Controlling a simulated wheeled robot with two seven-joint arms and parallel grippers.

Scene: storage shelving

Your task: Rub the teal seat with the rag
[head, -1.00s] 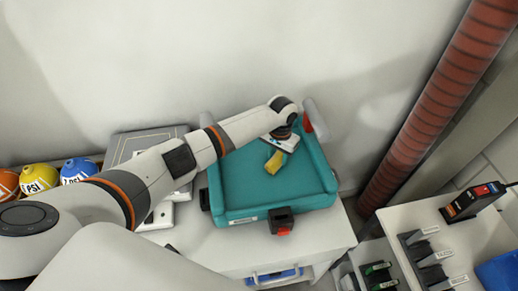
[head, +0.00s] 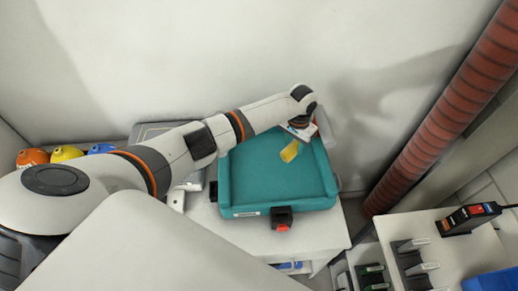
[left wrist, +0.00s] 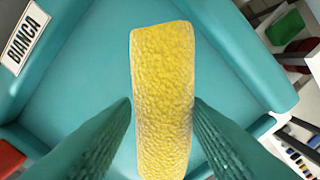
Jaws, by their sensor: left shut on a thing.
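The teal seat (head: 265,180) is a shallow padded tray shape with raised sides, resting on a white cabinet top. The yellow rag (head: 290,151) is over its back right part. In the left wrist view the rag (left wrist: 162,95) stands out lengthwise between the fingers of my left gripper (left wrist: 162,125), with the seat's teal surface (left wrist: 85,75) behind it. My left gripper (head: 296,136) is shut on the rag. I cannot tell whether the rag touches the seat. My right gripper is not in view.
Orange, yellow (head: 67,153) and blue balls sit at the left by the wall. A grey scale-like box (head: 160,131) is behind my left arm. A red ribbed pipe (head: 440,110) rises at the right. A white shelf (head: 460,245) with holders and a blue bin stands at the lower right.

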